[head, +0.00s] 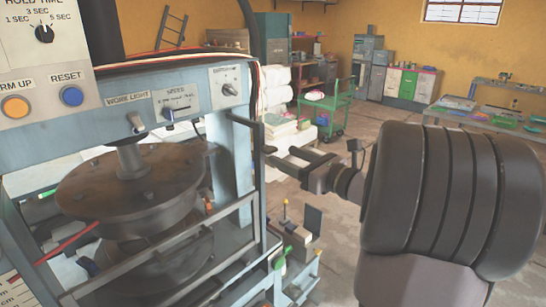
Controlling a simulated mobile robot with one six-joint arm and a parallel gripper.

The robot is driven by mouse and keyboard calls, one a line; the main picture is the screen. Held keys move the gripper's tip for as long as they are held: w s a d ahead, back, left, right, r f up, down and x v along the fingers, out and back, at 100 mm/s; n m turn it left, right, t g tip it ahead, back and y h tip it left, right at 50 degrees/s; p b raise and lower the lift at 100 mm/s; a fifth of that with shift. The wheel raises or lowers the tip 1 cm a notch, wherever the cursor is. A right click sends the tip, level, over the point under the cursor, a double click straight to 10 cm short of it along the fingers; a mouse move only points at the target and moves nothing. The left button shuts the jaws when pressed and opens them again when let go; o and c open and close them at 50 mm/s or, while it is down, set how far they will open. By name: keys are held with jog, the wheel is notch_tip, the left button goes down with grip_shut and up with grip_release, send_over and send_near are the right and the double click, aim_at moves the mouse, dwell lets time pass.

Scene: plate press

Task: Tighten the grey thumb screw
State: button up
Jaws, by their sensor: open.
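I cannot make out the grey thumb screw for certain in the head view; it may be hidden or too small to tell. The press (215,140) fills the left side, with a round dark upper plate (95,195) above a lower round plate (150,275). My gripper (279,157) reaches in from the right, beside the right edge of the press frame. It is open and nothing shows between its fingers. Its fingertips are close to a dark bracket or handle (257,132) on the frame; I cannot tell whether they touch.
A control panel with an orange button (15,106) and a blue reset button (72,96) is at upper left. Metal bars (165,245) cross in front of the plates. A green cart (332,108) and a worktable (480,118) stand behind. Open floor lies between them.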

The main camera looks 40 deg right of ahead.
aim_at(273, 151)
jog(key=w, duration=0.4)
jog(key=shift+w+a, duration=0.2)
jog(key=shift+w, duration=0.15)
jog(key=shift+c, duration=0.3)
grip_shut()
jog(key=shift+b, duration=0.3)
